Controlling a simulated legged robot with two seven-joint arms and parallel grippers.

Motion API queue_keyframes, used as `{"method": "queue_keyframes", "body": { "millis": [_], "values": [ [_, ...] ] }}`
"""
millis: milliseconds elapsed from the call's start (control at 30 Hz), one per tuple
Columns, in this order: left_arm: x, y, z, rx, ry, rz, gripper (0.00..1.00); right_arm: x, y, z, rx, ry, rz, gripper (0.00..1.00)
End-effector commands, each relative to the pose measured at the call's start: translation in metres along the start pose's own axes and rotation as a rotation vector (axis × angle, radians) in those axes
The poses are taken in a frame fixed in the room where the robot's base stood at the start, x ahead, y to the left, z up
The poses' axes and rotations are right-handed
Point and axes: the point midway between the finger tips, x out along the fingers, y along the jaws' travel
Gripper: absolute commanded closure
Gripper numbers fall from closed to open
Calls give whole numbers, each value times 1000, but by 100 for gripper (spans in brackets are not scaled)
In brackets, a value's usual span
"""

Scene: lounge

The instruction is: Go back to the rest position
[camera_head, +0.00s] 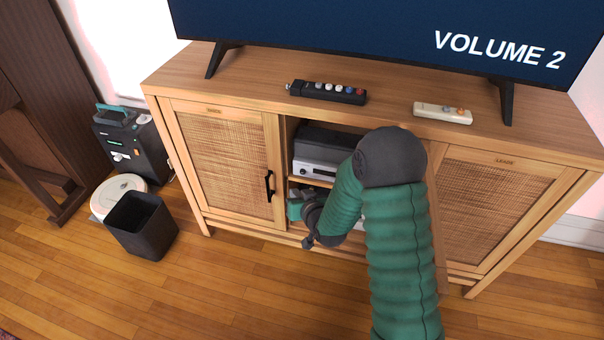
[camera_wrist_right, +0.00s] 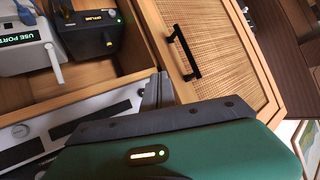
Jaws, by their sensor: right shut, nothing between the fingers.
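My right arm, green and ribbed with a dark elbow, reaches up in front of the TV cabinet (camera_head: 228,160) in the head view. It bends down to the left, so my right gripper (camera_head: 310,242) hangs in front of the cabinet's open middle section, near the lower shelf. My left gripper is in neither view.
A dark remote (camera_head: 328,92) and a pale remote (camera_head: 443,113) lie on the cabinet top, under a TV (camera_head: 380,40) showing "VOLUME 2". Shelf devices (camera_wrist_right: 85,30) sit close to my wrist. A black bin (camera_head: 140,225) and round white robot (camera_head: 117,193) stand left. Floor in front is clear.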

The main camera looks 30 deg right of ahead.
Motion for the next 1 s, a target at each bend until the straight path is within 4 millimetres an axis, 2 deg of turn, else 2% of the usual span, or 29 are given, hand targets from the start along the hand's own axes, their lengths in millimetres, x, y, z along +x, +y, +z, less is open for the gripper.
{"method": "queue_keyframes", "body": {
  "millis": [233,367,467,500,600,800,833,900,1000],
  "values": [
    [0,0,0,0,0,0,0,-1,-2,1,-6,-10,-2,100],
    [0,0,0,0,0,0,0,-22,-26,13,-79,-140,-12,100],
    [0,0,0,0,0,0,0,-61,-50,36,-171,-320,-15,100],
    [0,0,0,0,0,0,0,-80,-57,46,-208,-392,-17,100],
    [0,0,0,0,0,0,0,-127,-69,70,-279,-557,-20,100],
    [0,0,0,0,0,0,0,-221,-78,108,-388,-833,-38,100],
    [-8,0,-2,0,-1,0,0,-234,-80,104,-397,-860,-39,100],
    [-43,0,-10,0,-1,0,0,-247,-85,74,-390,-857,-34,100],
    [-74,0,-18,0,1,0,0,-261,-91,47,-389,-857,-34,100]
  ]
}}
